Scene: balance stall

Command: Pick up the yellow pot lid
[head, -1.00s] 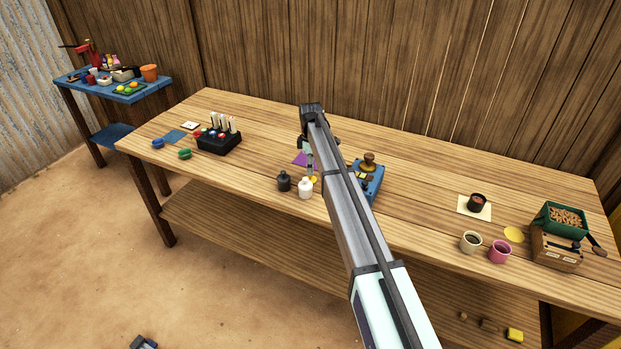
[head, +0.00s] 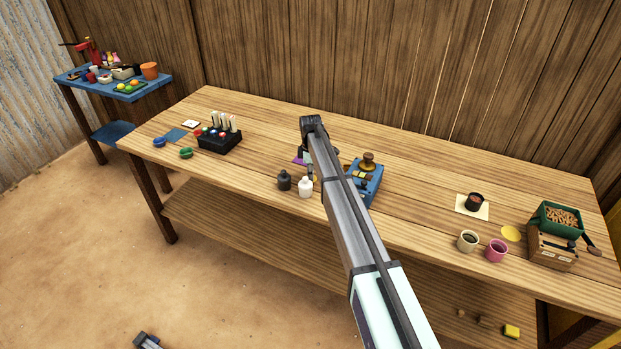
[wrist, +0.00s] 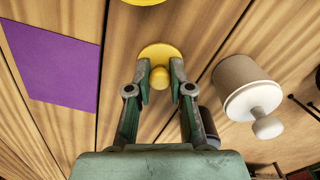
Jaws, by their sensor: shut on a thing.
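The yellow pot lid (wrist: 158,52) is a round yellow disc with a ball knob (wrist: 160,77), in the upper middle of the wrist view. My gripper (wrist: 160,84) is shut on the knob, one finger on each side. The fingers cover parts of the lid's edge. I cannot tell whether the lid is clear of the wooden table. In the head view my arm hides most of the gripper and the lid.
A white knobbed container (wrist: 248,88) stands close right of the gripper; a dark one (wrist: 208,140) is partly behind the right finger. A purple square (wrist: 52,55) lies left. Another yellow thing (wrist: 145,1) is cut off above. A blue box (head: 368,185) stands right of my arm.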

